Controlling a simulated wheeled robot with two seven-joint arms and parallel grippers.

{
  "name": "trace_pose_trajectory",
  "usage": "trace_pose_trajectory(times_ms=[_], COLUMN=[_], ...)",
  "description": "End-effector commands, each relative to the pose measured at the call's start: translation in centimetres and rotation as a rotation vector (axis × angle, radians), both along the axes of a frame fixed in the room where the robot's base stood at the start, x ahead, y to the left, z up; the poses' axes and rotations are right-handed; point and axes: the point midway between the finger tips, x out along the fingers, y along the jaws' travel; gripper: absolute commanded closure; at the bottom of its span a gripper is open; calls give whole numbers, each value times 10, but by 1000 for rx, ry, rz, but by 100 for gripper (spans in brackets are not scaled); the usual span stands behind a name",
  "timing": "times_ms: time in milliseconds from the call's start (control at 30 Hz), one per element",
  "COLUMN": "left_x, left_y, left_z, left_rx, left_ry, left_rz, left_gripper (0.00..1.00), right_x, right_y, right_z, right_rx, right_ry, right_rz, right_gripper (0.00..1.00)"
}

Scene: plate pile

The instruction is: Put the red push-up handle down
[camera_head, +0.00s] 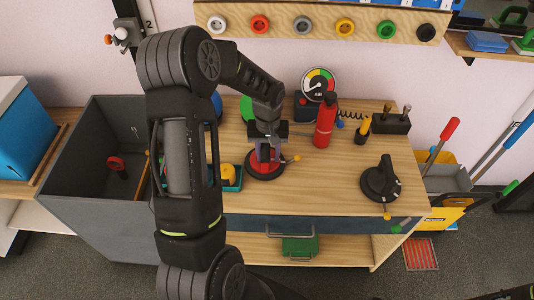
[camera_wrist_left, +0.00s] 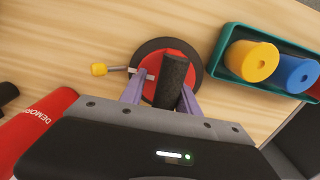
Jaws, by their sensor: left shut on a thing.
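The red push-up handle (camera_head: 266,172) has a round red disc with a black rim, a black grip and a side rod with a yellow knob. It is at the middle of the wooden bench in the head view. It also shows in the left wrist view (camera_wrist_left: 205,69). My left gripper (camera_head: 267,148) is above the disc, its two purple fingers shut on the black grip. The disc lies flat at about bench level; I cannot tell whether it touches the wood. My right gripper is not in view.
A green tray (camera_head: 233,187) with yellow and blue cylinders is close left of the handle. A red fire extinguisher (camera_head: 325,124) stands right and behind. A black handle on a round base (camera_head: 380,182) is at the right. Bare bench (camera_head: 325,185) lies between. A grey bin (camera_head: 95,190) is left.

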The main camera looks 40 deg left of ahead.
Motion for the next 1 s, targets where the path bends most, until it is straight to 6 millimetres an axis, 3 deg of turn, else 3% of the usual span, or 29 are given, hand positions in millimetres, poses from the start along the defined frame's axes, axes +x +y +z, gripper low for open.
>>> trace_pose_trajectory(times_ms=[833, 1000], left_x=[-3, -3], left_y=[2, 2], left_z=[-2, -1], left_rx=[1, 2], left_ry=[8, 8], left_rz=[1, 1], left_gripper=[1, 0], right_x=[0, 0], right_y=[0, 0], right_z=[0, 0], right_rx=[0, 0], right_ry=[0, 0], right_rz=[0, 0], right_gripper=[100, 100])
